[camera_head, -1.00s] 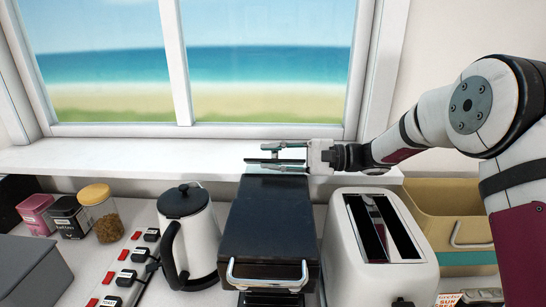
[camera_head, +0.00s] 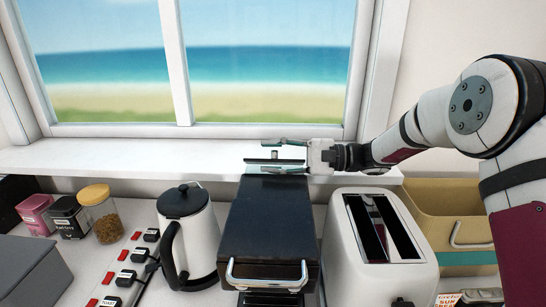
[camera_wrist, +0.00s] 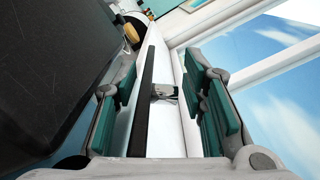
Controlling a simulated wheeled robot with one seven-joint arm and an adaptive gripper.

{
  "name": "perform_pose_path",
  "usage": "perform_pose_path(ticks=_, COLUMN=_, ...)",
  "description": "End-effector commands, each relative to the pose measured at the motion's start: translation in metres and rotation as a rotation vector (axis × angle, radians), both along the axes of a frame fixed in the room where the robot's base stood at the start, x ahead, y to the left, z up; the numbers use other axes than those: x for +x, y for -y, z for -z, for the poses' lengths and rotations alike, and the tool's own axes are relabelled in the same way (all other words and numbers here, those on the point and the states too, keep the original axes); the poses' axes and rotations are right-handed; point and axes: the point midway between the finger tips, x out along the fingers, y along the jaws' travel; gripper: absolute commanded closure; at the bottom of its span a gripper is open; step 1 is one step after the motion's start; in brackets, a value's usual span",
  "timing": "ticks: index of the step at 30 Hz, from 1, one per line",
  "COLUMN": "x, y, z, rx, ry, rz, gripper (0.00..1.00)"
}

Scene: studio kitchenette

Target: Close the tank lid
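The black box-shaped appliance (camera_head: 268,225) with a metal front handle stands in the middle of the counter. A thin dark upright strip (camera_head: 272,161), which looks like the raised tank lid seen edge-on, rises at its back edge. It also shows as a dark bar in the wrist view (camera_wrist: 146,100). A small metallic tab (camera_wrist: 165,91) sits beside it. My gripper (camera_head: 282,155) is open behind the appliance, above the window sill. Its fingers lie on either side of the strip, which is nearer the left finger in the wrist view. I cannot tell whether they touch.
A white kettle (camera_head: 190,235) stands close on the left and a white toaster (camera_head: 352,270) close on the right. A tan bin (camera_head: 440,205) is at the far right. The window sill (camera_head: 130,158) runs behind. Jars and switches are at left.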

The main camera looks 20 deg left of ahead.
Motion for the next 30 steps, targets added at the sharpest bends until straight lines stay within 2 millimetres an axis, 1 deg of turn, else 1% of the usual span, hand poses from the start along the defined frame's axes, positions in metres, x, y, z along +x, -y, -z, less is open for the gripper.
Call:
perform_pose_path(ticks=5, x=0.001, y=0.002, z=0.0, rx=0.0, ry=0.0, rz=0.001, gripper=0.62)
perform_pose_path(ticks=8, x=0.004, y=0.011, z=0.0, rx=0.0, ry=0.0, rz=0.002, gripper=0.62)
perform_pose_path(ticks=11, x=0.008, y=0.027, z=0.001, rx=-0.001, ry=0.0, rz=0.003, gripper=0.62)
perform_pose_path(ticks=15, x=0.015, y=0.056, z=0.001, rx=0.0, ry=-0.001, rz=0.005, gripper=0.62)
perform_pose_path(ticks=21, x=0.024, y=0.092, z=0.0, rx=0.0, ry=0.0, rz=0.002, gripper=0.62)
perform_pose_path(ticks=25, x=0.028, y=0.107, z=0.0, rx=0.0, ry=0.0, rz=0.001, gripper=0.62)
perform_pose_path(ticks=30, x=0.03, y=0.116, z=0.0, rx=0.0, ry=0.0, rz=0.0, gripper=0.62)
